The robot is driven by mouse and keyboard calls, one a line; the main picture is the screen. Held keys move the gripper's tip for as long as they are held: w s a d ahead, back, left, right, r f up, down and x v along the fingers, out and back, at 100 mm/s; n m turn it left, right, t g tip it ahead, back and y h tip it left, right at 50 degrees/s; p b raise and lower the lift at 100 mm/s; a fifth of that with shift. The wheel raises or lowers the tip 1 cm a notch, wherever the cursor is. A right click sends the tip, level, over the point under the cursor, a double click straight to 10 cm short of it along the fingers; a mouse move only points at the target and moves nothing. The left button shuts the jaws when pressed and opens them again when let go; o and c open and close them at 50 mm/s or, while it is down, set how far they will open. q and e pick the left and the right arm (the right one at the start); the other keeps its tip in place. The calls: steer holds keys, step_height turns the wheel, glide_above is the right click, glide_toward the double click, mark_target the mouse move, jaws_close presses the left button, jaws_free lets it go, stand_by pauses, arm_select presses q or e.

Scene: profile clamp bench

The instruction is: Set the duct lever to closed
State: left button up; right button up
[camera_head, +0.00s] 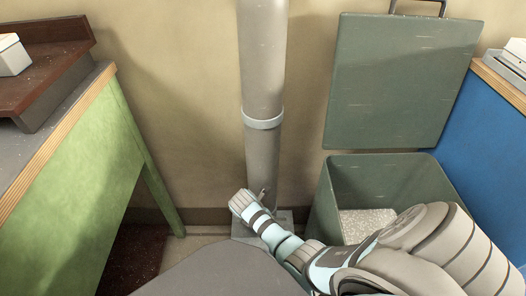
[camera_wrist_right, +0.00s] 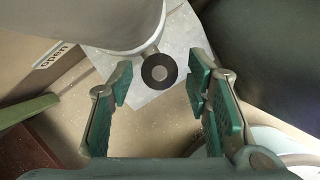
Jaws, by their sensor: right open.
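The duct is a grey vertical pipe (camera_head: 262,60) with a pale collar, standing against the wall in the head view. Its lower part (camera_wrist_right: 110,20) shows at the top of the right wrist view. The lever (camera_wrist_right: 153,47) is a short metal rod ending in a dark round knob (camera_wrist_right: 159,72), sticking out from the duct. My right gripper (camera_wrist_right: 161,84) is open, with green-padded fingers apart on either side of the knob in that view; I see no contact. In the head view my right arm reaches the duct's foot, and its fingers are hidden. My left gripper is out of view.
A white label reading "open" (camera_wrist_right: 52,57) shows left of the duct. A green bin (camera_head: 327,215) with pale granules stands right of the duct, its lid (camera_head: 400,80) raised. A green-sided bench (camera_head: 85,165) is at left, a blue one (camera_head: 490,135) at right.

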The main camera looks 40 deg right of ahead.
steer(key=shift+f, duration=0.1)
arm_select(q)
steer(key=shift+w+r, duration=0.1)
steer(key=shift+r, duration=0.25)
arm_select(e)
jaws_close()
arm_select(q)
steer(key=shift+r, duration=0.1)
arm_select(e)
steer(key=y+p, duration=0.1)
steer(key=p, duration=0.2)
steer(key=shift+s+d+r+t, duration=0.25)
steer(key=shift+s+d+t, duration=0.05)
steer(key=shift+s+d, duration=0.05)
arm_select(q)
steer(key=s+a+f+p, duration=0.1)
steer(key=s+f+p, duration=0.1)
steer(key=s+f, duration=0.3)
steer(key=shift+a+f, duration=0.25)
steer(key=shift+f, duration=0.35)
arm_select(e)
steer(key=shift+s+d+f+t+y, duration=0.35)
steer(key=shift+d+t+y, duration=0.2)
steer(key=shift+t+y, duration=0.05)
jaws_free()
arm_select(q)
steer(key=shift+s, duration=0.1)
